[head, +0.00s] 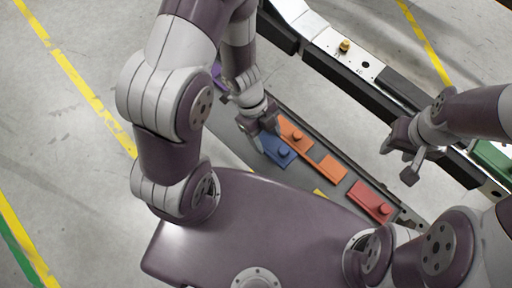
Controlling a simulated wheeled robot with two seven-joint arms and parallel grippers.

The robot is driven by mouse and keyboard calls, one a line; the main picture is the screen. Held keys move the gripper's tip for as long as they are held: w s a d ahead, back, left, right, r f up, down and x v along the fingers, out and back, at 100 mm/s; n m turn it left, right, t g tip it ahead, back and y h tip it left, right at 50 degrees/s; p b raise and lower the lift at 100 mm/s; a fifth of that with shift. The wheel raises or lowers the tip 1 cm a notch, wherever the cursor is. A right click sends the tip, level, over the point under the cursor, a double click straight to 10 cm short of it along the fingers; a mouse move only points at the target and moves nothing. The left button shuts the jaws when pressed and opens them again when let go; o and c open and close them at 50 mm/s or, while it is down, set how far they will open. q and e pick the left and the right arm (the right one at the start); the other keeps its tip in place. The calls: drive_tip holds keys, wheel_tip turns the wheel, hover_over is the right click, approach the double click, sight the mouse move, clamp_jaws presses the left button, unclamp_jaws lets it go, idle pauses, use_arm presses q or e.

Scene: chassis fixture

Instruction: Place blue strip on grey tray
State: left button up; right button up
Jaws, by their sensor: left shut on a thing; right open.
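The blue strip (276,151) has a round knob and sits at the fingertips of my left gripper (263,130), which is shut on its upper end. The strip is over or on the long grey tray (348,182); I cannot tell whether it touches. My gripper hides part of its upper end. My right gripper (403,160) is open and empty, to the right of the tray.
Orange strips (332,169) and a red strip (371,201) with a knob lie along the tray. A purple piece (218,76) shows behind my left arm. A chassis rail (345,62) with a brass knob runs beyond. A green part (492,158) is at right.

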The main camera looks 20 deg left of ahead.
use_arm(q)
drive_tip(key=shift+s+a+f+b, duration=0.3)
drive_tip(key=shift+s+a+f, duration=0.3)
drive_tip(key=shift+a+f, duration=0.25)
wheel_tip(320, 180, down, 4)
drive_tip(key=b, duration=0.3)
drive_tip(key=shift+r, duration=0.25)
drive_tip(key=shift+c, duration=0.4)
drive_tip(key=shift+f, duration=0.2)
drive_tip(key=o, duration=0.9)
use_arm(e)
wheel_tip(320, 180, down, 5)
drive_tip(key=shift+r, duration=0.1)
